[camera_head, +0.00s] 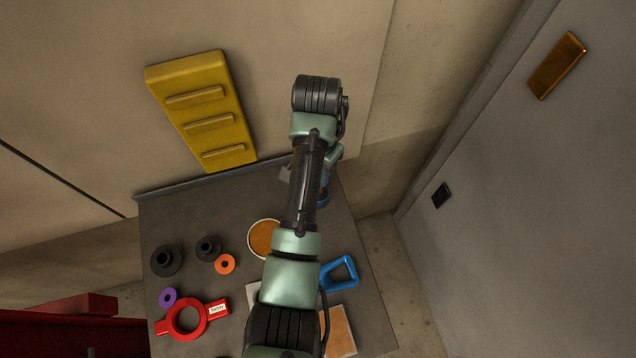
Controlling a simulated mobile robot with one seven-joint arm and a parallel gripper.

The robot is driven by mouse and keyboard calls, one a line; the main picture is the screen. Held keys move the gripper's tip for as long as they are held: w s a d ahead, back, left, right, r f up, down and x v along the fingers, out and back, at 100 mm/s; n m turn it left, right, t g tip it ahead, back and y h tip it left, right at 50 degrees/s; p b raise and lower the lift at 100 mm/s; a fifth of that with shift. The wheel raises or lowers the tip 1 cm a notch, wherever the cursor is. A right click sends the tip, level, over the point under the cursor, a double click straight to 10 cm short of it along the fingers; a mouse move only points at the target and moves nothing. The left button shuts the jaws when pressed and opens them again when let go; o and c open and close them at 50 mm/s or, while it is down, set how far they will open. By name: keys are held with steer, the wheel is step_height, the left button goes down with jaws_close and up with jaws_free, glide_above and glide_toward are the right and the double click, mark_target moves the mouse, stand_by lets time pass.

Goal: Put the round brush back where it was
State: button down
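I cannot pick out the round brush for certain. A round orange-brown disc with a pale rim (263,238) lies on the grey table (240,200), partly covered by my arm. Two black round pieces with raised round hubs, one larger (166,260) and one smaller (208,248), stand at the table's left. My arm reaches up over the table and bends back down near its far edge. My gripper is mostly hidden behind my arm there; whether it holds anything cannot be seen. A blue piece (324,194) shows beside the arm.
On the table lie an orange ring (225,264), a purple ring (168,297), a red ring-shaped holder with a label (187,320), a blue open frame (339,273) and an orange-brown rectangular pad (339,332). A yellow slotted panel (204,112) stands against the wall behind.

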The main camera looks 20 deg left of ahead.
steer(key=shift+f, duration=2.55)
steer(key=shift+f, duration=0.1)
steer(key=c, duration=0.7)
jaws_free()
step_height(320, 180, up, 11)
steer(key=shift+r+p, duration=0.2)
steer(key=shift+p, duration=0.1)
steer(key=shift+r+p, duration=0.45)
steer(key=shift+r, duration=0.05)
